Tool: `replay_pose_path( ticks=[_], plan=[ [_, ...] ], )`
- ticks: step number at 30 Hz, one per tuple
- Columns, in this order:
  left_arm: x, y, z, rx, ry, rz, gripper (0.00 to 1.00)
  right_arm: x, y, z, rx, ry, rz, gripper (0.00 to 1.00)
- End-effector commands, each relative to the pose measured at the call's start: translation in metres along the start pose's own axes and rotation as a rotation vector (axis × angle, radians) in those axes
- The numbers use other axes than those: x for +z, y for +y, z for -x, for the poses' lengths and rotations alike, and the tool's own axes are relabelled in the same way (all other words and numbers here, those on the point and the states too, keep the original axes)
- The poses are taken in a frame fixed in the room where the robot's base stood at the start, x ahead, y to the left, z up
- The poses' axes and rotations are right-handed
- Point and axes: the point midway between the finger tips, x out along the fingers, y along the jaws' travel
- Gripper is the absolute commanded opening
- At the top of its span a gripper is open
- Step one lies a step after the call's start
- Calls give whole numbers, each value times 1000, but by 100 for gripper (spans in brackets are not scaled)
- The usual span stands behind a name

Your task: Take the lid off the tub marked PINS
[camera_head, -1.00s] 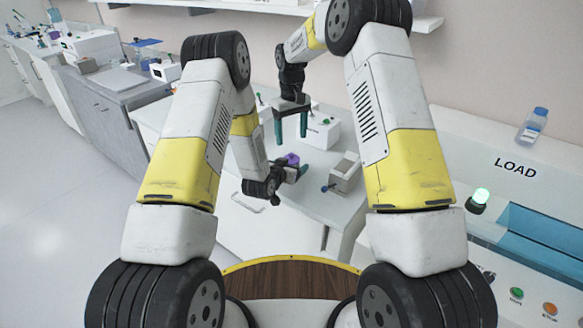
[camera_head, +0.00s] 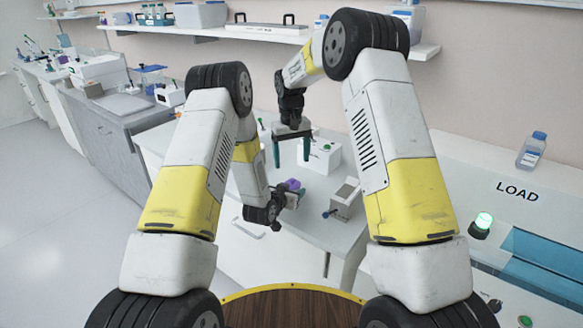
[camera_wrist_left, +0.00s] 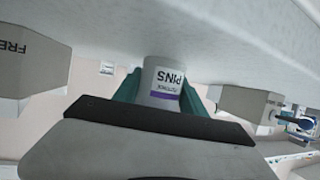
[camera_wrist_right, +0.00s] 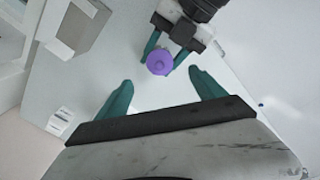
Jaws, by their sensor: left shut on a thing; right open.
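The tub marked PINS (camera_wrist_left: 162,83) is white with a purple band on its label, seen upside down in the left wrist view. Its purple lid (camera_wrist_right: 160,61) shows from above in the right wrist view and is on the tub. My left gripper (camera_head: 289,194) is shut on the tub, a teal finger at each side; it also shows in the right wrist view (camera_wrist_right: 161,58). My right gripper (camera_head: 291,157) is open and empty, pointing down above the bench behind the tub. In the right wrist view, the lid lies beyond and between its open fingertips (camera_wrist_right: 160,80).
A grey-white box (camera_head: 345,198) stands on the bench right of the tub. A white box with a green knob (camera_head: 322,155) stands behind. A wall shelf (camera_head: 240,35) holds bottles and bins. The bench front (camera_head: 300,238) is clear.

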Motion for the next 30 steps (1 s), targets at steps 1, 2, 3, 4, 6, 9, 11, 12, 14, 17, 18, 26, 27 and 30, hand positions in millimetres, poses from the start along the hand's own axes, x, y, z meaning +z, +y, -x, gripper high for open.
replay_pose_path(
  ticks=[1, 2, 3, 4, 6, 9, 11, 12, 14, 17, 18, 26, 27, 30],
  plan=[
    [0, 0, 0, 0, 0, 0, 0, 2, -3, 6, 10, 14, -71, 79],
    [0, 0, 0, 0, 0, 0, 0, 3, -4, 9, 15, 22, -123, 79],
    [0, 0, 0, 0, 0, 0, 0, 4, -4, 13, 20, 35, -191, 79],
    [0, 0, 0, 0, 0, 0, 0, 6, -5, 15, 24, 43, -242, 79],
    [0, 0, 0, 0, 0, 0, 0, 8, -6, 21, 28, 64, -350, 79],
    [0, 0, 0, 0, 0, 0, 0, 10, -7, 27, 30, 88, -476, 79],
    [0, 0, 0, 0, 0, 0, 0, 12, -7, 30, 30, 98, -530, 79],
    [0, 0, 0, 0, 0, 0, 0, 12, -7, 31, 29, 103, -556, 79],
    [0, 0, 0, 0, 0, 0, 0, 12, -7, 30, 28, 107, -581, 79],
    [0, 0, 0, 0, 0, 0, 0, 12, -6, 22, 29, 107, -596, 79],
    [0, 0, 0, 0, 0, 0, 0, 12, -6, 17, 29, 106, -596, 79],
    [0, 0, 0, 0, 0, 0, 0, 8, -3, -31, 29, 105, -593, 79],
    [0, 0, 0, 0, 0, 0, 0, 6, -3, -39, 29, 105, -593, 79],
    [0, 0, 0, 0, 0, 0, 0, 5, -2, -56, 29, 106, -593, 79]
  ],
)
